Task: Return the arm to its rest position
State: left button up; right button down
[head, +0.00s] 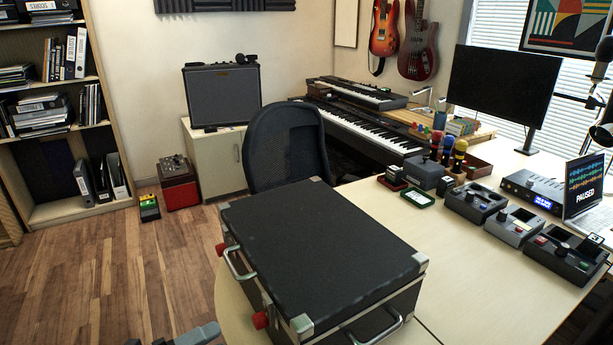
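Part of what looks like my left gripper (190,337) shows at the bottom edge, left of the black case. Most of it is cut off by the frame, so I cannot tell whether it is open or shut. No held thing shows there. My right gripper and arm are not in view.
A closed black case (320,245) with metal corners, handles and red latches sits on the pale desk (480,285), close to my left gripper. An office chair (285,145) stands behind it. Several devices (515,228) line the desk's right side. Wooden floor lies open at left.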

pick_arm(q)
jog(key=s+f+n+g+y, duration=0.1)
jog(key=s+f+n+y, duration=1)
jog(key=n, duration=1.4)
notch_tip(320, 180, down, 3)
jog(key=shift+s+a+f+y, duration=0.15)
jog(key=shift+s+y, duration=0.15)
jog(key=shift+s, duration=0.6)
